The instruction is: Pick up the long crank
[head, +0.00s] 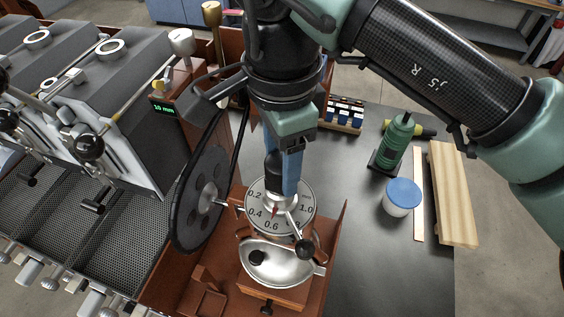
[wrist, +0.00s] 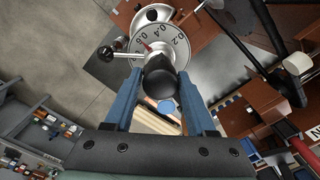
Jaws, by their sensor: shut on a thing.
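My gripper (head: 283,178) points down over a round silver dial (head: 265,210) marked with numbers. Its blue fingers are shut on a black rounded knob (head: 272,172), directly above the dial's middle. In the wrist view the knob (wrist: 160,84) sits between the two fingertips (wrist: 158,76), with the dial (wrist: 172,42) behind it. A short metal arm with a black ball (head: 305,247) sticks out at the dial's edge; the ball also shows in the wrist view (wrist: 105,53). I cannot tell whether the held knob belongs to the long crank; no separate long crank is clearly visible.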

